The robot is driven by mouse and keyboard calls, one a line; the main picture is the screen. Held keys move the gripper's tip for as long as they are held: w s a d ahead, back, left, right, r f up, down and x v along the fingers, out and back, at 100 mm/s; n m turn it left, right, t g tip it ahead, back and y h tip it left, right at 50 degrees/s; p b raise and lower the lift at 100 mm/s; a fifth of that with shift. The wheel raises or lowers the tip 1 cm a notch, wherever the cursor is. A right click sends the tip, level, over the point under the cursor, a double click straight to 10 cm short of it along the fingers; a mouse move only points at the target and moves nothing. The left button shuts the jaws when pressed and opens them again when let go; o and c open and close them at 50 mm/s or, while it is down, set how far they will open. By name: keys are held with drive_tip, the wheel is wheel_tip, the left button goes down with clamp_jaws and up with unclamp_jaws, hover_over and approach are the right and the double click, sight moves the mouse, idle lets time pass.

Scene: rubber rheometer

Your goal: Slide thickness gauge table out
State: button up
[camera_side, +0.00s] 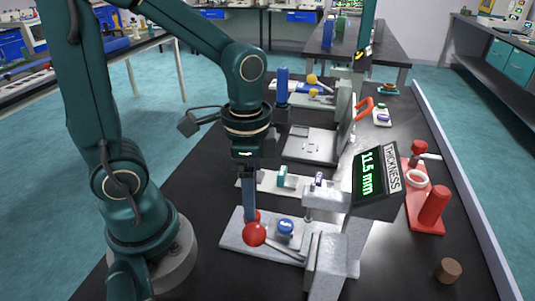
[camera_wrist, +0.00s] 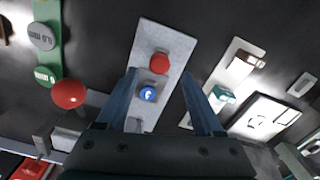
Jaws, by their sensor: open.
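The thickness gauge stands at the lower right, with its green "11.5 mm" display (camera_side: 375,176) on top. A light grey speckled plate (camera_side: 232,241) extends left from its foot and also shows in the wrist view (camera_wrist: 150,40). I take it as the gauge table. A red knob (camera_wrist: 160,63) stands near its outer end, with a round blue labelled piece (camera_wrist: 148,94) beside it. My gripper (camera_wrist: 159,72) is open and points down, its fingers on both sides of the red knob. In the side view my gripper (camera_side: 250,217) partly hides the knob; whether the fingers touch it I cannot tell.
A lever with a red ball (camera_side: 254,235) stands close in front of my gripper. A white plate (camera_side: 252,183) with a teal block (camera_side: 282,176) lies behind. A red stand (camera_side: 433,209) and brown cylinder (camera_side: 448,270) are at the right. The black bench is clear at left.

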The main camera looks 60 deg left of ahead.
sight(273, 226)
drive_tip(key=shift+r, duration=0.45)
drive_tip(key=shift+s, duration=0.1)
drive_tip(key=shift+s+r+n, duration=0.1)
drive_tip(key=shift+r+n, duration=0.05)
drive_tip(key=shift+n, duration=0.25)
drive_tip(key=n, duration=0.1)
drive_tip(key=r+n+g, duration=0.1)
drive_tip(key=shift+w+n+g, duration=0.3)
drive_tip(key=shift+w, duration=0.1)
drive_tip(key=shift+w+f+n+g, duration=0.1)
drive_tip(key=shift+w+n+g, duration=0.45)
drive_tip(key=shift+n+g, duration=0.75)
drive_tip(key=shift+g, duration=0.1)
drive_tip(key=shift+w+f+x, duration=0.1)
drive_tip(key=shift+w+x, duration=0.15)
drive_tip(key=shift+x, duration=0.8)
drive_tip(key=shift+w+f+x, duration=0.1)
drive_tip(key=shift+w+x, duration=0.1)
drive_tip(key=shift+x, duration=0.8)
drive_tip(key=shift+w+f+x, duration=0.1)
drive_tip(key=shift+w+x, duration=0.15)
drive_tip(key=shift+x, duration=0.8)
